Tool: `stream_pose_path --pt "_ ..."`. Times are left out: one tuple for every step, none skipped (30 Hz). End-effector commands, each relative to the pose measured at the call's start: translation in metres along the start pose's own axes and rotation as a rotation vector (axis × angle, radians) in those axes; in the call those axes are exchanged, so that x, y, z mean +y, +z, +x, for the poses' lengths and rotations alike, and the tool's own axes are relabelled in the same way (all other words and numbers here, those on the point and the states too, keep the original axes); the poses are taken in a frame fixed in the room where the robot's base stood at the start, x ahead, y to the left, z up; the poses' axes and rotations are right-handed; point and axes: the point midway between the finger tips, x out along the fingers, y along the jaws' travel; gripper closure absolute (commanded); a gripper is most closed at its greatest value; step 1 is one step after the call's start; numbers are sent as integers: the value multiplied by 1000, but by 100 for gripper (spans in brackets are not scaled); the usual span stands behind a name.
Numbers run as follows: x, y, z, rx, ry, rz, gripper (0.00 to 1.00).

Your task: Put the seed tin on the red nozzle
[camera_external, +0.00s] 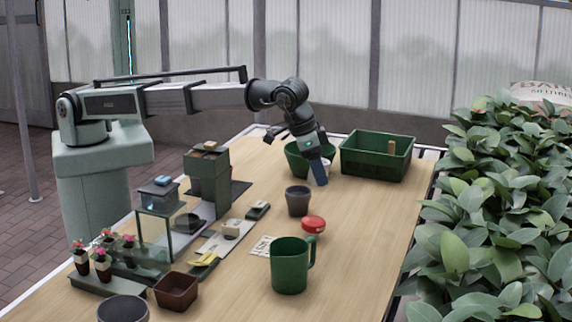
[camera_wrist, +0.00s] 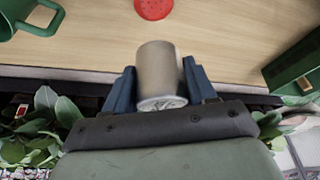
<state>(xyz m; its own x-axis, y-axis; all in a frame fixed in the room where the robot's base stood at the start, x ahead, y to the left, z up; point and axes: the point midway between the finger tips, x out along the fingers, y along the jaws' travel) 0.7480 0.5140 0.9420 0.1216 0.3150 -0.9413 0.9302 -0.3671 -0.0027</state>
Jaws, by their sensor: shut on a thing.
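My gripper (camera_external: 319,172) is above the far part of the table, in front of the round green pot. In the wrist view its two blue fingers are shut on the seed tin (camera_wrist: 158,70), a plain grey-beige cylinder with a patterned end face. The red nozzle (camera_external: 313,224) is a round red piece lying on the table, nearer the external camera than my gripper. In the wrist view the red nozzle (camera_wrist: 154,8) shows at the top edge with small holes, apart from the tin.
A green crate (camera_external: 375,165) and a round green pot (camera_external: 298,160) are at the back. Shelves and small items crowd the left. Clear table lies right of the nozzle.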

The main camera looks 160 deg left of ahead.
Motion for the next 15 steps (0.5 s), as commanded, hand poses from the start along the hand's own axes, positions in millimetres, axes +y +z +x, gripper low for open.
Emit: stream_pose_path --pt "-2 7 -4 38 -2 -6 80" --pt "-3 8 -5 59 -4 -9 80" --pt "-3 9 -7 85 -5 -15 80" --pt "-3 10 -8 103 -6 -17 80" --pt "-2 10 -8 117 -6 -19 80" --pt "-2 11 -8 131 -6 -21 80" --pt "-2 11 -6 139 -6 -23 80" --pt "-1 11 -5 144 -6 -24 80" --pt "-1 12 -1 147 -7 -25 80" --pt "-1 13 2 147 -7 -25 80" --pt "-1 14 6 146 -7 -25 80" --pt "-1 16 11 146 -7 -24 80" --pt "-1 18 16 146 -7 -24 80" --pt "-1 19 20 146 -7 -24 80" --pt "-1 22 27 145 -7 -24 80"
